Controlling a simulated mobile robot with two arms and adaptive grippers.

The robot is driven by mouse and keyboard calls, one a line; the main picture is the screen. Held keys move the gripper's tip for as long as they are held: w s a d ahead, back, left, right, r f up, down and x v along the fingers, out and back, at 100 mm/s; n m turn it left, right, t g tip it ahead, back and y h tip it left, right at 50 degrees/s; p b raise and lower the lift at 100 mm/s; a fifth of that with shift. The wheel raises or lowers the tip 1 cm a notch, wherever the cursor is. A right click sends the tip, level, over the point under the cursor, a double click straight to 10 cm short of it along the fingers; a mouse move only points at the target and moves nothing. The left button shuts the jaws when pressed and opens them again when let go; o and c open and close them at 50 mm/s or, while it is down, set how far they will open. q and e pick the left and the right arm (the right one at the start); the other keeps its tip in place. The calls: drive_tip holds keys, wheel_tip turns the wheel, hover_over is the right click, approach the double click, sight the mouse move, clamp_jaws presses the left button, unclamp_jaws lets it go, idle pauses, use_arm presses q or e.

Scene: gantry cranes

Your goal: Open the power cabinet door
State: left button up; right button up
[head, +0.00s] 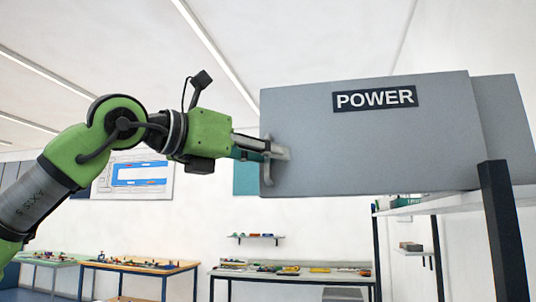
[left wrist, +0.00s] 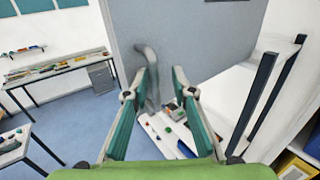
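The grey power cabinet has a flat front door (head: 370,145) with a black POWER label (head: 374,98). A grey upright bar handle (head: 266,172) is at the door's left edge. My left gripper (head: 278,152) is at the handle, its fingers overlapping it in the head view. In the left wrist view the two green fingers (left wrist: 163,72) are apart, and the handle (left wrist: 154,92) shows between them, close to the left finger. I cannot tell whether a finger touches it. The door (left wrist: 185,35) fills the top of that view. My right gripper is not in view.
A white shelf (head: 440,204) with dark posts stands below and right of the cabinet. A dark post (head: 503,235) rises at the front right. Workbenches with small parts (head: 140,265) stand along the back wall. Open floor (left wrist: 85,120) shows left of the cabinet.

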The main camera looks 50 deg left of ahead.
use_arm(q)
drive_tip(key=s, duration=1.2)
drive_tip(key=shift+d, duration=0.25)
